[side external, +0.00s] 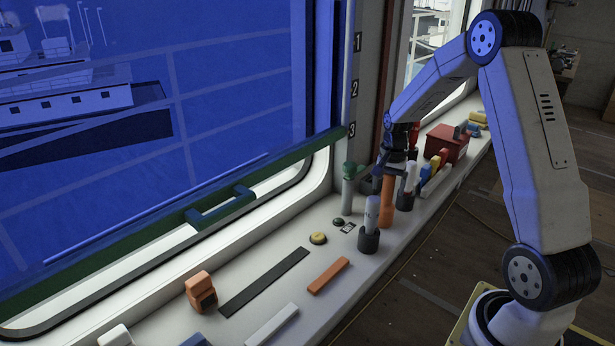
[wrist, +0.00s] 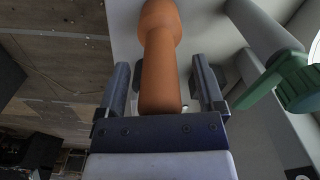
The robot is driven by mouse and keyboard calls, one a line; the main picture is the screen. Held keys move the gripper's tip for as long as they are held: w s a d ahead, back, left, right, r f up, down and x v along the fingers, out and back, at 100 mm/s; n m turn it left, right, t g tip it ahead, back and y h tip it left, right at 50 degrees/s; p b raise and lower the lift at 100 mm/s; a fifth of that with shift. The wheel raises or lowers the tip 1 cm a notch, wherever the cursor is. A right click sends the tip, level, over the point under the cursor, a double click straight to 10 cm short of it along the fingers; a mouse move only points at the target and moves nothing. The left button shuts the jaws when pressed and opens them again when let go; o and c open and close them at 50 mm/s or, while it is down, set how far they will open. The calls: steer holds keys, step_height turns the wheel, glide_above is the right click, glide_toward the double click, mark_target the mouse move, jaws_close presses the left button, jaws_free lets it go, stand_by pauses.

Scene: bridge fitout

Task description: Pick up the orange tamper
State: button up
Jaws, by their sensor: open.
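The orange tamper (side external: 387,205) stands upright on the white sill in the side external view. In the wrist view the tamper (wrist: 160,50) runs from the top edge down between my fingers. My gripper (side external: 384,172) is at the tamper's upper end. In the wrist view my gripper (wrist: 163,88) is open, with one finger on each side of the tamper and a visible gap at each side. The tamper's top end is partly hidden by my gripper in the side external view.
A green-topped white cylinder (side external: 348,188) stands close left of the tamper; its green part (wrist: 295,90) shows at right in the wrist view. White-and-black cylinders (side external: 370,225) (side external: 407,187) stand on both sides. A red box (side external: 447,143) sits farther back. The window is at left.

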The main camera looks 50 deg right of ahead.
stand_by(0.4)
jaws_close()
stand_by(1.3)
